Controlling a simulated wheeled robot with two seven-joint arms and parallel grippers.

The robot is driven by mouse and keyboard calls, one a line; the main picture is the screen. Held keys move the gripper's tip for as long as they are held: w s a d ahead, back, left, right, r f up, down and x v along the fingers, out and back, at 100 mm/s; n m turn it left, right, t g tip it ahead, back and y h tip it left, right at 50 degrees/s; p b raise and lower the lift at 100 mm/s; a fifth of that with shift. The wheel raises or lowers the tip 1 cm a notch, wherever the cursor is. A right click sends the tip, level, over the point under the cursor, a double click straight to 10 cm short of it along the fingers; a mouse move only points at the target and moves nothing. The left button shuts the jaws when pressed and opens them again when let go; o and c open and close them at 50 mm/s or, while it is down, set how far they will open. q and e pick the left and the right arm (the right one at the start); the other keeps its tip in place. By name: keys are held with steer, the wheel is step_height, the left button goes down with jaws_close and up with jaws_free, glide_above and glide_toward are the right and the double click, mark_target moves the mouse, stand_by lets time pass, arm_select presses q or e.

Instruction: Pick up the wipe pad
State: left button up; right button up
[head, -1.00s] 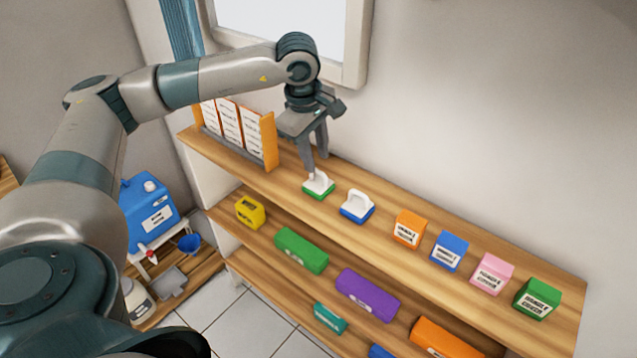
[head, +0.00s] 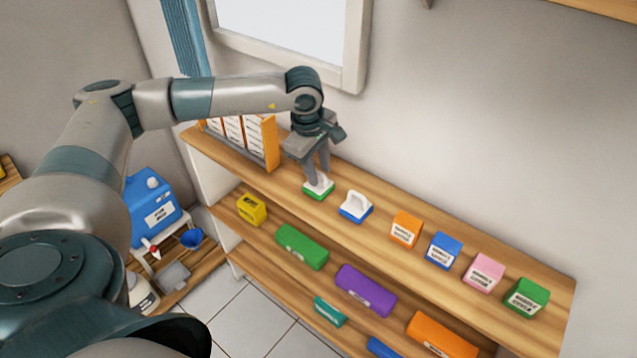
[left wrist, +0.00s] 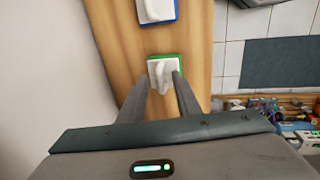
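A wipe pad with a green base and white handle (head: 319,190) sits on the top shelf (head: 285,187). My left gripper (head: 318,178) points down over it, its fingertips close to the handle. In the left wrist view the green-based pad (left wrist: 165,71) lies just ahead of the fingertips. The two fingers (left wrist: 160,82) are apart, one on each side of the white handle, with gaps visible. A second pad with a blue base and white handle (head: 356,206) stands to the right on the same shelf. My right gripper is not in view.
An orange-ended rack of white boxes (head: 262,142) stands left of the gripper. Orange (head: 406,230), blue (head: 443,250), pink (head: 484,272) and green (head: 527,297) boxes line the shelf to the right. The wall is close behind.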

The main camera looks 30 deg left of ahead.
mark_target(319, 173)
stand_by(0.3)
arm_select(q)
jaws_close()
steer(key=shift+r, duration=0.1)
steer(key=shift+r+b, duration=0.55)
steer(key=shift+b, duration=0.05)
step_height(319, 173, up, 2)
steer(key=shift+r+b, duration=0.1)
steer(key=shift+b, duration=0.75)
steer(key=s+d+r+b, duration=0.4)
steer(key=d+r, duration=0.3)
steer(key=d, duration=0.4)
steer(key=shift+r+b, duration=0.3)
steer(key=shift+b, duration=0.15)
